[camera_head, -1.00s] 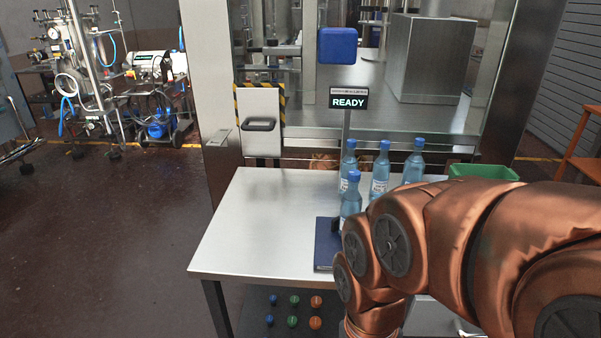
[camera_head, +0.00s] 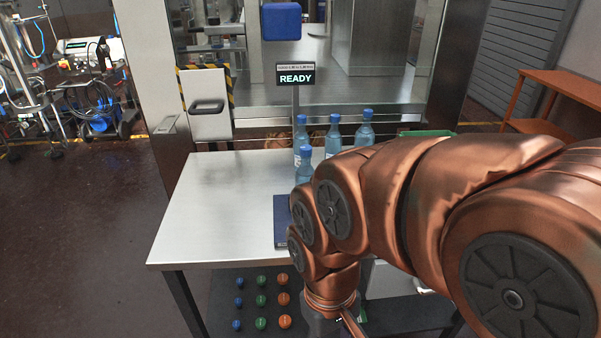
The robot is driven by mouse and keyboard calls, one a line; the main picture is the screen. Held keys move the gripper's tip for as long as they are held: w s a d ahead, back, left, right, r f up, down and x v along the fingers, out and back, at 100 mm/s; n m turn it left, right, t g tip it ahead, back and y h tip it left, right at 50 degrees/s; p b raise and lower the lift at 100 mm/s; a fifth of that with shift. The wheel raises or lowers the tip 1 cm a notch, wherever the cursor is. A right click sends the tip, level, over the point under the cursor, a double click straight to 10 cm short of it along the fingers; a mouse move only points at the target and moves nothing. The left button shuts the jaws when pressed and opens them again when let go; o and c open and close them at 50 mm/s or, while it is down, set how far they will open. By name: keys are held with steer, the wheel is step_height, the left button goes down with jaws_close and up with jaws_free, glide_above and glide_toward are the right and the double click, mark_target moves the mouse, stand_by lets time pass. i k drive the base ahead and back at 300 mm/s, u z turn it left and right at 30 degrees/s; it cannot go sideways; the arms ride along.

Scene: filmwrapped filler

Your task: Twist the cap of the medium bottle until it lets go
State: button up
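Several clear blue bottles with blue caps stand upright on the steel table (camera_head: 215,195). The front bottle (camera_head: 304,168) stands nearest me, beside or behind a dark blue plate (camera_head: 282,222), and its lower part is hidden by my arm. Behind it stand a left bottle (camera_head: 300,133), a middle bottle (camera_head: 333,140) and a right bottle (camera_head: 365,132). Their caps look on. I cannot tell which one is the medium bottle. My copper-coloured arm crosses the right side and bends down in front of the table. My gripper is below the picture's edge.
A machine with a READY sign (camera_head: 296,79) and a blue box (camera_head: 281,21) stands behind the table. A green bin (camera_head: 428,133) is partly hidden behind my arm. Blue, green and orange balls or caps (camera_head: 261,301) sit below the table. The table's left half is clear.

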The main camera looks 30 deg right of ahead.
mark_target(306, 150)
steer(key=u, duration=1.5)
steer(key=k, duration=0.55)
steer(key=z, duration=0.4)
